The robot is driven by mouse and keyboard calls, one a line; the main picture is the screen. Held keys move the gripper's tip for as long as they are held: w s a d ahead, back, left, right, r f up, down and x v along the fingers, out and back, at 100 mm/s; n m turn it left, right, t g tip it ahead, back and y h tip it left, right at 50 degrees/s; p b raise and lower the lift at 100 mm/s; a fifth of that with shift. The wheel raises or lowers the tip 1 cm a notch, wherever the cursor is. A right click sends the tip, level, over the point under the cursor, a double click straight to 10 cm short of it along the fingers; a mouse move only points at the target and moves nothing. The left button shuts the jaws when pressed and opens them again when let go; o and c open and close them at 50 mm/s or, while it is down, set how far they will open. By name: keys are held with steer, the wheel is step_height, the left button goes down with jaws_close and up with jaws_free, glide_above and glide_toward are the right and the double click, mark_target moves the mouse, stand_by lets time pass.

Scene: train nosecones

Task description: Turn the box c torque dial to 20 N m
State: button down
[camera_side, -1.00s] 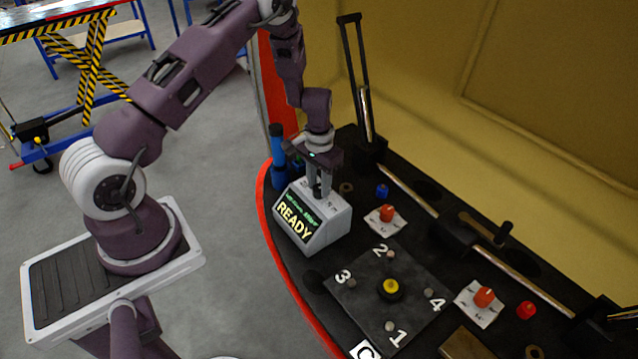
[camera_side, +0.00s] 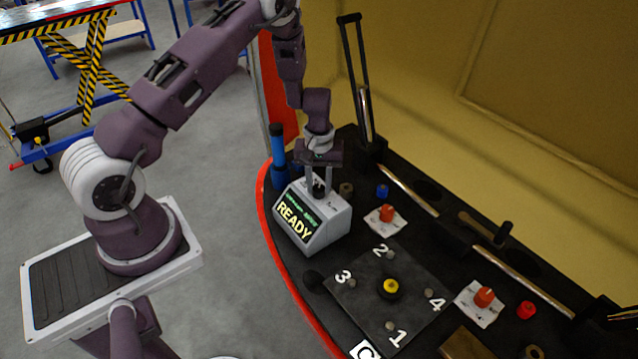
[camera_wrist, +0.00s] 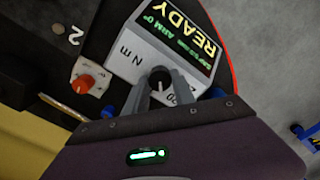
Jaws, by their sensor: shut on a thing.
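The white torque box (camera_side: 332,236) stands on the dark bench with a lit screen (camera_side: 296,221) that reads READY. In the wrist view the screen (camera_wrist: 187,28) also shows ARM 0°, and the sloped top (camera_wrist: 122,42) carries the letters N m. A small dark dial (camera_wrist: 160,76) sits on that top; its scale is mostly covered, so I cannot read its setting. My gripper (camera_side: 318,186) points straight down over the box. In the wrist view my gripper (camera_wrist: 160,88) has its two grey fingers shut on the dial, one on each side.
A blue cylinder (camera_side: 278,150) stands close behind the box. Orange-red knobs on white plates (camera_side: 387,213) (camera_side: 484,297) lie to the right. A dark plate (camera_side: 360,320) with numbered pegs and a yellow button (camera_side: 390,286) lies in front. A black handle frame (camera_side: 349,70) rises behind.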

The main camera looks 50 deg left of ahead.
mark_target(319, 188)
steer(key=shift+n, duration=0.5)
steer(key=c, duration=1.1)
jaws_free()
steer(key=shift+o, duration=0.2)
steer(key=shift+r, duration=0.1)
step_height(319, 188, up, 7)
